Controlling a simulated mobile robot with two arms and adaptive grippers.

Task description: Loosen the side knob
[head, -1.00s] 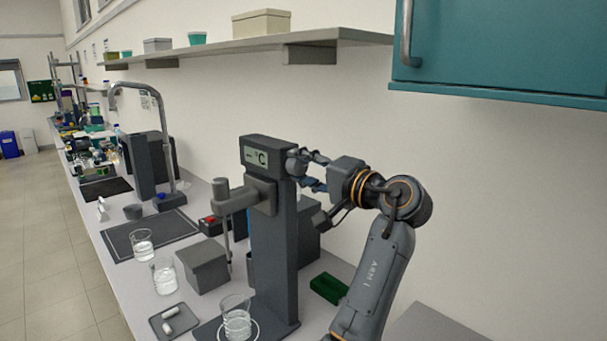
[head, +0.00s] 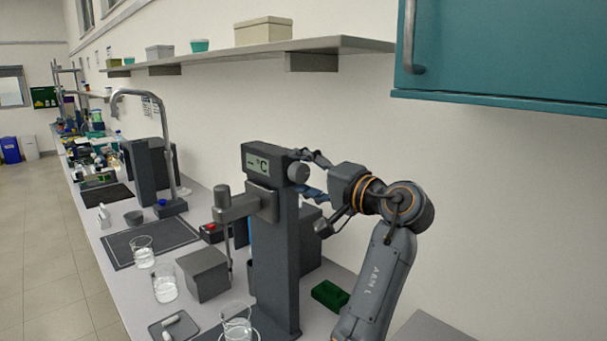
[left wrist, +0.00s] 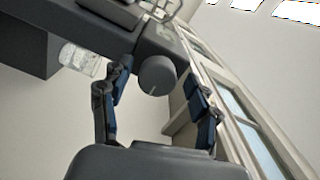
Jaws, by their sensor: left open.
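The side knob (head: 298,172) is a grey round knob on the upper right side of a dark upright stand (head: 275,240) with a "°C" display (head: 256,163). My left gripper (head: 306,172) is open at the knob, with one finger above and one below it in the head view. In the left wrist view the knob (left wrist: 157,76) shows a small light mark on its rim. It sits ahead between the spread fingers (left wrist: 157,82), with a visible gap to each. I cannot tell exactly how deep the fingertips reach. My right gripper is in neither view.
A beaker (head: 237,326) stands at the stand's foot. A grey box (head: 205,271) and another beaker (head: 164,283) are to its left. A teal cabinet (head: 500,45) and a shelf (head: 245,55) hang above.

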